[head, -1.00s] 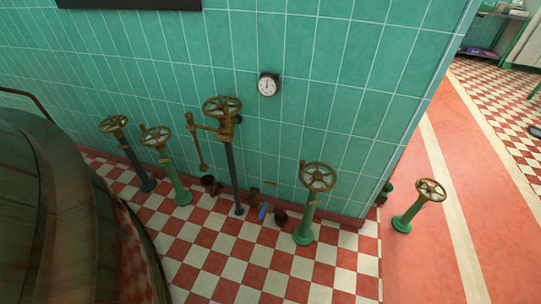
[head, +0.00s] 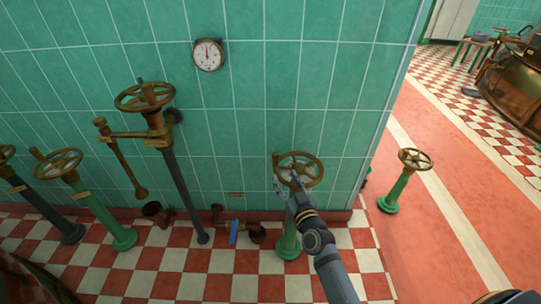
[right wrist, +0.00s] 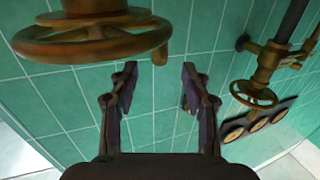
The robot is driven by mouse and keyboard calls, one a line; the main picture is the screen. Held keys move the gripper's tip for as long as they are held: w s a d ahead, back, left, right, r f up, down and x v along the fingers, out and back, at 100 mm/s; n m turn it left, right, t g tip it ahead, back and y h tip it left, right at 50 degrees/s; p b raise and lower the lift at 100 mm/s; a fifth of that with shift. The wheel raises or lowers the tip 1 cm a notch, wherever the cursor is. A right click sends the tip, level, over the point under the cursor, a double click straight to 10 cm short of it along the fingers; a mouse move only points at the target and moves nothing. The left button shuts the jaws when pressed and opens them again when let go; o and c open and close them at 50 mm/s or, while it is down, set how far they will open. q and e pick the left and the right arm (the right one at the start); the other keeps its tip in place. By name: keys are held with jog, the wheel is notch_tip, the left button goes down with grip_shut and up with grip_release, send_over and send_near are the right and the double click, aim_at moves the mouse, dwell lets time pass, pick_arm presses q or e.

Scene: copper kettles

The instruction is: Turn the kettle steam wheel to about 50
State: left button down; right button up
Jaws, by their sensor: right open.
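A brass handwheel (head: 299,168) sits on a green pedestal in front of the tiled wall. My right gripper (head: 285,185) is at the near left side of this wheel in the head view. In the right wrist view a large brass wheel (right wrist: 90,38) with a small knob (right wrist: 160,53) is close, beyond the open, empty fingers of the gripper (right wrist: 156,85). I cannot tell whether the fingers touch the wheel. A round white gauge (head: 208,55) hangs on the wall, its needle pointing about straight up; its numbers are too small to read. My left gripper is out of view.
A taller brass wheel (head: 145,96) on a dark pipe stands left, with a lever beside it. Another wheel (head: 58,163) on a green post is further left. A separate green-post wheel (head: 415,160) stands right on the red floor. Low brown pipe fittings (head: 257,232) lie near the wall.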

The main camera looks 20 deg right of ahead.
aim_at(277, 161)
jog(key=w, duration=1)
jog(key=shift+a+r, duration=0.2)
jog(key=shift+r, duration=0.15)
grip_shut()
